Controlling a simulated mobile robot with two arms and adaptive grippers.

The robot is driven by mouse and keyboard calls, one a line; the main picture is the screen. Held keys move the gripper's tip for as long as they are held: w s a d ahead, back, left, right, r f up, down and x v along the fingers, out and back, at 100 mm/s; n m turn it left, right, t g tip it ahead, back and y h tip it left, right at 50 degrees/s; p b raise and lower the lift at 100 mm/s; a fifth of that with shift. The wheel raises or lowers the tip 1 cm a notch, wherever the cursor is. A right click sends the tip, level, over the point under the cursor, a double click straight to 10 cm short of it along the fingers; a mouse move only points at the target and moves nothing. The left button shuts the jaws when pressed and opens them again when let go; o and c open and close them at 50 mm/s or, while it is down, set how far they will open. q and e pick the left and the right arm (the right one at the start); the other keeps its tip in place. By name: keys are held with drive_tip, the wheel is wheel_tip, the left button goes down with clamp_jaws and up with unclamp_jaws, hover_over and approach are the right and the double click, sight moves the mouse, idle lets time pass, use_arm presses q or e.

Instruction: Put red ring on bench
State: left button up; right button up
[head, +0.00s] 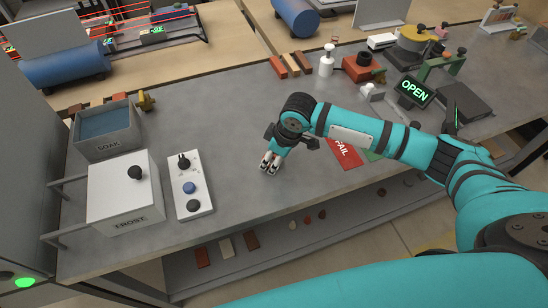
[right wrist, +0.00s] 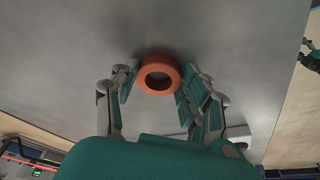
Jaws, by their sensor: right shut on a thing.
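The red ring (right wrist: 158,75), orange-red with an open hole, sits between the fingertips of my right gripper (right wrist: 158,82) in the right wrist view. The fingers press on its two sides. In the head view my right gripper (head: 270,163) points down over the middle of the grey bench (head: 245,205), and the ring is hidden there. I cannot tell whether the ring touches the bench top or hangs just above it. At the right edge of the right wrist view a cut-off dark gripper (right wrist: 312,58) shows, probably my left; its opening is unclear.
A control box (head: 190,185) with knobs, a white FROST box (head: 124,192) and a grey SOAK tub (head: 104,132) stand at left. A red FAIL mat (head: 343,153) lies right of the gripper. An OPEN sign (head: 414,90) stands farther right. Bare bench surrounds the gripper.

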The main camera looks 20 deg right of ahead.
drive_tip(key=shift+s+f, duration=0.35)
drive_tip(key=shift+f, duration=0.25)
drive_tip(key=shift+c, duration=0.5)
drive_tip(key=o, duration=0.9)
drive_tip(key=shift+c, duration=0.2)
drive_tip(key=o, duration=0.5)
drive_tip(key=shift+w+f, duration=0.15)
drive_tip(key=shift+w, duration=0.1)
